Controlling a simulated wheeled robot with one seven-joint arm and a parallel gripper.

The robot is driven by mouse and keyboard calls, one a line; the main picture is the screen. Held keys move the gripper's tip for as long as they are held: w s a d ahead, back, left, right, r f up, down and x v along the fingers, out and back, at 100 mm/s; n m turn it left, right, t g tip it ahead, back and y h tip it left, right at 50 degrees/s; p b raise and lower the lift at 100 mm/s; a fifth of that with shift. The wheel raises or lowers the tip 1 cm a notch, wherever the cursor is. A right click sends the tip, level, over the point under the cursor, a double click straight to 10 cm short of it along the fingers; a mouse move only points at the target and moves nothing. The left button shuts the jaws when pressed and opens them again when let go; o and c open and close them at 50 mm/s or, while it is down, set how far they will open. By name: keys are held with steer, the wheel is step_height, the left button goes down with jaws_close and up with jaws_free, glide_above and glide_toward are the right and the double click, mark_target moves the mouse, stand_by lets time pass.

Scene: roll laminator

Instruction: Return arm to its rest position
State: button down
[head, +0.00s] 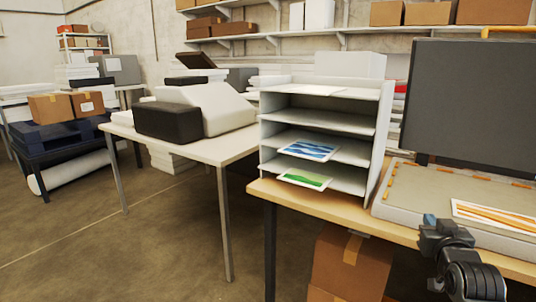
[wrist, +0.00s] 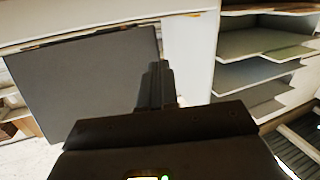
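My arm comes in at the lower right of the head view, with my gripper (head: 436,228) over the front of the right-hand table, near the grey laminator bed (head: 405,200). In the wrist view my gripper (wrist: 157,82) shows its dark fingers close together, with nothing visible between them. The laminator's dark raised panel (head: 470,105) stands behind the bed; a large dark panel (wrist: 85,90) also fills the left of the wrist view. A sheet with orange stripes (head: 495,216) lies on the bed, just right of my gripper.
A white shelf rack (head: 322,123) stands left of the laminator, with a blue-patterned sheet (head: 309,150) and a green-patterned sheet (head: 305,179) on its lower shelves. A cardboard box (head: 350,262) is under the wooden table (head: 330,208). Floor (head: 170,250) is open at left.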

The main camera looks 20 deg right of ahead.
steer(key=s+a+f+n+y, duration=0.1)
steer(key=s+a+f+y, duration=0.1)
steer(key=s+a+f, duration=0.6)
steer(key=s+a+f+n+y, duration=0.2)
steer(key=s+a+f, duration=0.1)
steer(key=s+a, duration=0.85)
steer(key=s+a+r+n+y, duration=0.1)
steer(key=s+a+r+y, duration=0.1)
steer(key=s+a, duration=0.4)
steer(key=s+a+r+n+y, duration=0.1)
steer(key=s+a+r, duration=0.4)
steer(key=s, duration=1.2)
steer(key=shift+a+r+y, duration=0.3)
steer(key=shift+a+y, duration=0.15)
steer(key=shift+y, duration=0.35)
